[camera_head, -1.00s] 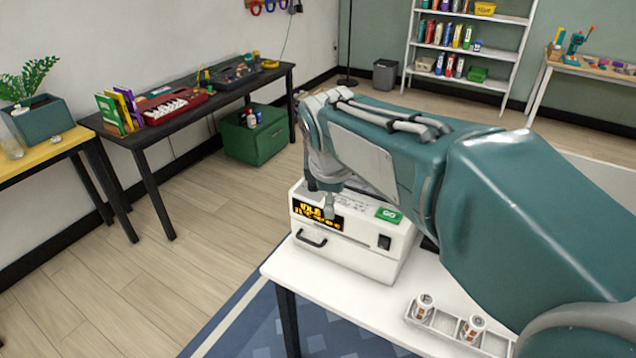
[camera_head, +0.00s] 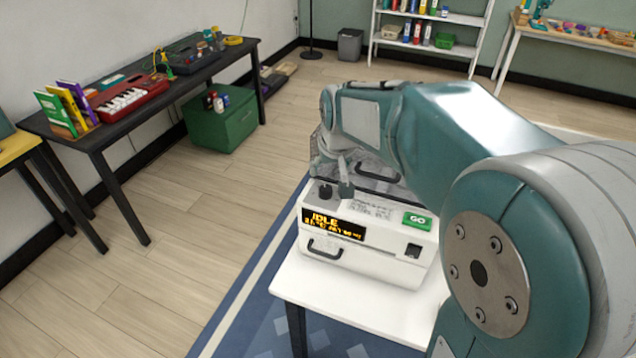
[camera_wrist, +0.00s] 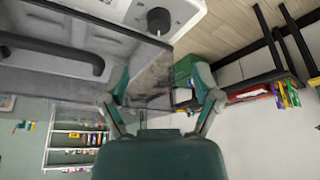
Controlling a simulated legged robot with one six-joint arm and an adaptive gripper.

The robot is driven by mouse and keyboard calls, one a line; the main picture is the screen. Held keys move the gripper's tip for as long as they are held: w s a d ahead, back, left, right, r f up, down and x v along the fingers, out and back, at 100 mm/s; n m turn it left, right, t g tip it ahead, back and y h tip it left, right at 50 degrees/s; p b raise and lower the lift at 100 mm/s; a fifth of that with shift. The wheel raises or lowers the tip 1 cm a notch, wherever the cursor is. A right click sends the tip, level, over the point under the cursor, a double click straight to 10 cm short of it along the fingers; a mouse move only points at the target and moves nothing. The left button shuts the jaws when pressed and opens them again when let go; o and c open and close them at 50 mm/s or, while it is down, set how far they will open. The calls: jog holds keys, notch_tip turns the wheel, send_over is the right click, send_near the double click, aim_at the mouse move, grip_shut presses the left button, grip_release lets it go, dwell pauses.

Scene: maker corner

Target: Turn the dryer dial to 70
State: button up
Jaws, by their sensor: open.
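The dryer (camera_head: 385,262) is a white box on a white table. Its lit display (camera_head: 333,224) reads IDLE, with a smaller line I cannot read surely. The dark round dial (camera_head: 325,191) is on top, near the left corner behind the display. It also shows in the wrist view as a black knob (camera_wrist: 158,20) beside the clear lid (camera_wrist: 70,25). My gripper (camera_wrist: 162,85) is open and empty, its fingers spread below the dial in that view and apart from it. In the head view one grey finger (camera_head: 345,189) shows just right of the dial. The dial's marks are not legible.
A green GO button (camera_head: 417,221) and a black switch (camera_head: 413,250) are on the dryer's right. A black front handle (camera_head: 324,249) and a lid handle (camera_head: 378,172) stick out. A black table (camera_head: 118,125) with a keyboard stands left, across open floor.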

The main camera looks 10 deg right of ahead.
aim_at(325, 188)
jog(key=x, duration=0.9)
jog(key=shift+a+f, duration=0.2)
jog(key=shift+f, duration=0.05)
jog(key=shift+w+f, duration=0.1)
jog(key=shift+d, duration=0.4)
jog(key=c, duration=1.1)
jog(key=shift+a, duration=0.15)
grip_shut()
